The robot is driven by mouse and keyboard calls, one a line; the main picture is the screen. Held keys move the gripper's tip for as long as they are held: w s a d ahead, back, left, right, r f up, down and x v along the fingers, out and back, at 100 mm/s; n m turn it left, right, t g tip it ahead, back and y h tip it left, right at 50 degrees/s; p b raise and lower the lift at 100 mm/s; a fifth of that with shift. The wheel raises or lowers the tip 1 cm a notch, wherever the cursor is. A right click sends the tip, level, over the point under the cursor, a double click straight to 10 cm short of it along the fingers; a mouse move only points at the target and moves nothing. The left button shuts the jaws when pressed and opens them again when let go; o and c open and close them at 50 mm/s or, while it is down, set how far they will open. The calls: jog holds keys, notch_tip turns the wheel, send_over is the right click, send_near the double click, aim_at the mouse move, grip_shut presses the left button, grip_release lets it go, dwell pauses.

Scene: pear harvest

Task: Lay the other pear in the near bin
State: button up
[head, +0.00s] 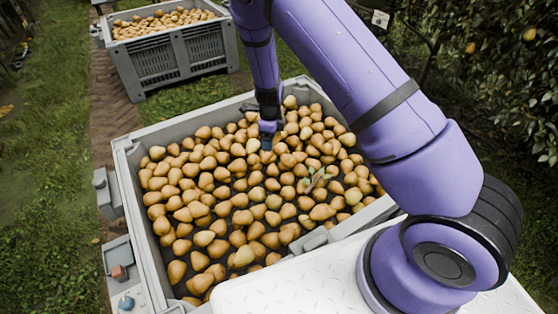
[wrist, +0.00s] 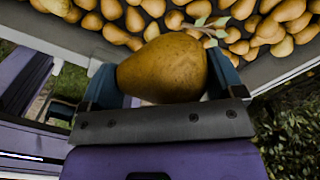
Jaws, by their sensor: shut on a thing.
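My gripper (wrist: 163,78) is shut on a brown-yellow pear (wrist: 165,66), with one finger on each side of it in the wrist view. In the head view my gripper (head: 267,140) is small and dark, over the back part of the near bin (head: 190,120). I cannot make out the held pear apart from the others there. The near bin is a grey crate holding many pears in its floor area. Its grey wall also shows in the wrist view (wrist: 275,68). The height of the held pear above the pears below is hard to tell.
A second grey bin (head: 170,62), full of pears, stands farther back. A sprig of green leaves (head: 316,180) lies among the near bin's pears. Leafy trees (head: 510,70) are at the right. Grass (head: 55,150) and a brick path lie at the left.

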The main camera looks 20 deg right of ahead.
jog(key=s+f+m, duration=0.2)
jog(key=f+m, duration=0.2)
jog(key=f, duration=0.5)
jog(key=s+d+f+m, duration=0.1)
jog(key=s+f+m, duration=0.1)
jog(key=f+m, duration=0.3)
notch_tip(320, 180, down, 4)
jog(key=shift+s+d+m, duration=0.15)
jog(key=shift+s+m, duration=0.05)
jog(key=shift+m, duration=0.1)
jog(key=shift+f, duration=4.5)
jog(key=shift+f, duration=2)
